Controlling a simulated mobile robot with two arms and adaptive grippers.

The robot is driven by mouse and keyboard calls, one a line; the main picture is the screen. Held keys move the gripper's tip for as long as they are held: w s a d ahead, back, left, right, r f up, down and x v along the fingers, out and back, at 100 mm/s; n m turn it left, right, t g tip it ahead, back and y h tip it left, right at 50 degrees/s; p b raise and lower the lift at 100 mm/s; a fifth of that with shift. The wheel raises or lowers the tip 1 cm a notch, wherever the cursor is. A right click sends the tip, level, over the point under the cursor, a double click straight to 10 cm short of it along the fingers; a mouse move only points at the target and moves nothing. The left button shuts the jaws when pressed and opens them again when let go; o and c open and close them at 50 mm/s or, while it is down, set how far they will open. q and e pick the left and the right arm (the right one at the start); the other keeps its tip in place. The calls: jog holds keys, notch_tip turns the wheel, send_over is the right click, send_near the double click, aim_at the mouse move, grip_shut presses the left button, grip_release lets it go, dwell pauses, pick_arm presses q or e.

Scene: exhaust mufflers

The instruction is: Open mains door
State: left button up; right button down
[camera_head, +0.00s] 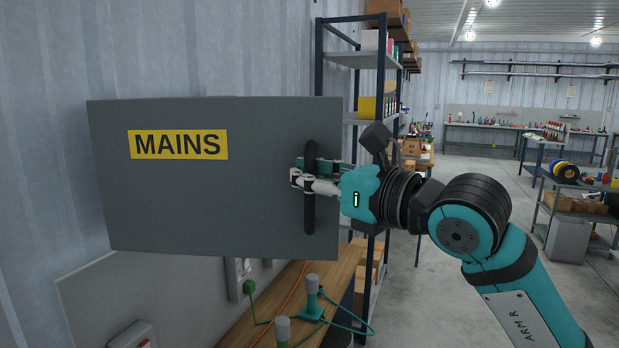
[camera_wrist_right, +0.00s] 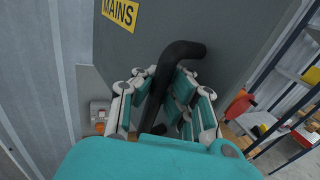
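The mains door (camera_head: 220,200) is a grey panel with a yellow MAINS label (camera_head: 178,145), at the left of the head view. A black upright bar handle (camera_head: 310,200) is near its right edge. My right gripper (camera_head: 312,183) comes in from the right at the handle's middle. In the right wrist view the handle (camera_wrist_right: 167,80) runs between the two fingers of the gripper (camera_wrist_right: 166,78), which close in on it from both sides. My left gripper is not in view.
Below the door are a grey wall board (camera_head: 180,300) with switches and a wooden bench (camera_head: 285,290) with green plugs and cables. A shelf rack (camera_head: 363,60) stands just right of the door. The floor (camera_head: 450,250) behind my right arm is open.

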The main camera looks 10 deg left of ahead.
jog(key=c, duration=1.3)
grip_release()
jog(key=shift+w+d+f, duration=0.15)
jog(key=shift+w+d, duration=0.05)
jog(key=shift+d, duration=0.4)
jog(key=shift+s+a, duration=0.1)
jog(key=shift+a, duration=0.2)
jog(key=v, duration=1.2)
